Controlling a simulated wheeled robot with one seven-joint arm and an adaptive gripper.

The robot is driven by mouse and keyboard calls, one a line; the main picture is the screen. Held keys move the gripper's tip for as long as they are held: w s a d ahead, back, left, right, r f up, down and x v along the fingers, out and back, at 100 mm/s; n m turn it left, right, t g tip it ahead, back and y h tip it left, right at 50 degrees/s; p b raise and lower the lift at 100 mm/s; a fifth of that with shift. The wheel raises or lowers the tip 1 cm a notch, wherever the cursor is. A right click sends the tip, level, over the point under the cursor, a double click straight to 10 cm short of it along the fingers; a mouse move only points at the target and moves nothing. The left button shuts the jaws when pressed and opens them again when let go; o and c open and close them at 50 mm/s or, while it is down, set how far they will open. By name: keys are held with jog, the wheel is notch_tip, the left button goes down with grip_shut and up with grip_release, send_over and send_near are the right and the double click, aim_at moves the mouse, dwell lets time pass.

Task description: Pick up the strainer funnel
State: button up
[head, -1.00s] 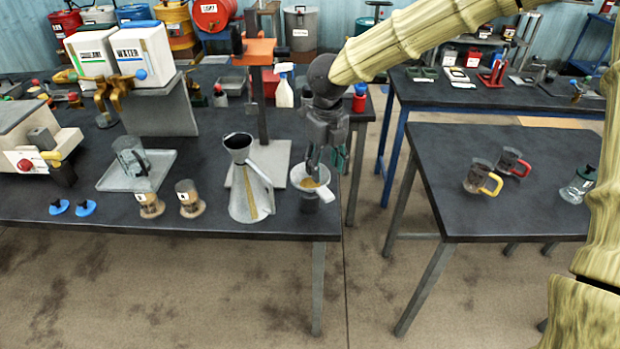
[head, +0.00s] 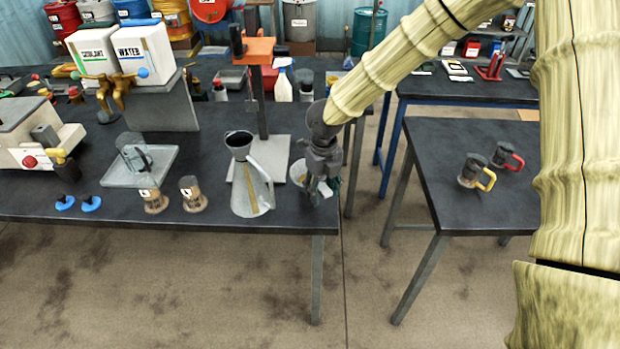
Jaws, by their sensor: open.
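The strainer funnel (head: 298,172) is a pale cup at the right front of the main bench, beside the metal pouring can (head: 249,185). My gripper (head: 323,190) is at the funnel's right side and covers much of it. A pale piece, probably the funnel's handle, shows at the fingertips. The jaws are open; whether the fingers touch the funnel or straddle its handle cannot be told. The funnel's inside and the dark holder under it are mostly hidden.
An orange-topped stand (head: 262,50) rises behind the can. Two small jars (head: 192,195) and a tray with a clear jug (head: 133,155) are to the left. A second table (head: 450,215) with mugs is right, across a gap.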

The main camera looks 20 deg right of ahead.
jog(key=shift+c, duration=0.4)
jog(key=c, duration=1.1)
jog(key=shift+o, duration=0.2)
jog(key=shift+r, duration=0.15)
